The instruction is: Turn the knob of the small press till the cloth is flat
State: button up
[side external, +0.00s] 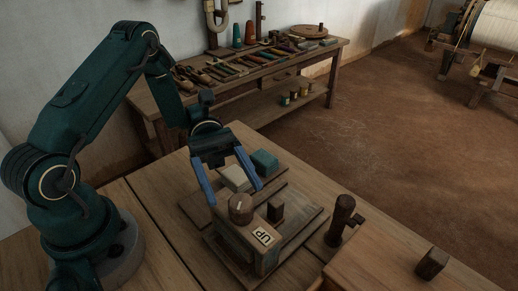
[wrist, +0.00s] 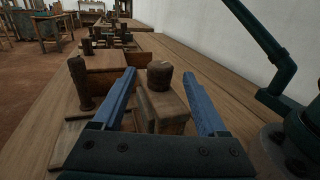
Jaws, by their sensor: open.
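The small press is a wooden block on a board, and its body (side external: 240,240) carries a label reading UP (side external: 263,236). The round wooden knob (side external: 241,208) sits on top of it and also shows in the wrist view (wrist: 160,78). My gripper (side external: 235,195) has two blue fingers spread apart. In the wrist view, my gripper (wrist: 159,73) has one finger on each side of the knob, with visible gaps. I cannot make out the cloth under the press or tell whether it is flat.
A pale block (side external: 236,179) and a teal block (side external: 264,162) lie behind the press. A wooden post with a peg (side external: 342,215) stands to its right. A small dark block (side external: 432,263) lies at the table's right. A tool bench (side external: 250,68) stands behind; open floor lies between.

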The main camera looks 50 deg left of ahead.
aim_at(237, 195)
jog(key=shift+x, duration=2.35)
grip_shut()
